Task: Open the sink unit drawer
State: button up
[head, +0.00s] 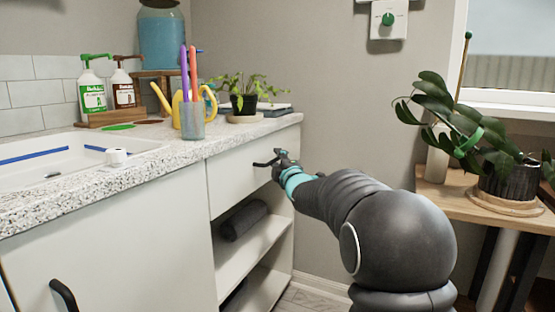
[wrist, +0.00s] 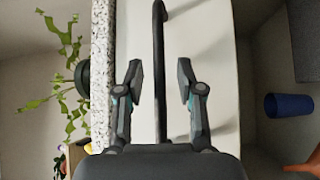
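The sink unit drawer (head: 232,182) has a plain white front just under the speckled countertop, and it looks flush with the unit. Its dark bar handle (head: 262,164) sticks out from the front. In the wrist view, the handle (wrist: 159,75) runs upright in the picture across the white drawer front (wrist: 215,70). My gripper (head: 278,158) is at the handle in the head view. In the wrist view, my gripper (wrist: 160,82) is open, with one finger on each side of the handle and a gap to both. My gripper and wrist hide part of the drawer's right side.
The countertop (head: 160,153) above holds a plant (head: 240,88), a cup with pens (head: 192,122) and a yellow watering can (head: 165,100). Open shelves below hold a dark grey roll (head: 243,220). A wooden table (head: 465,205) with plants stands at right.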

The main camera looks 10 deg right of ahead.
jog(key=shift+w, duration=0.45)
grip_shut()
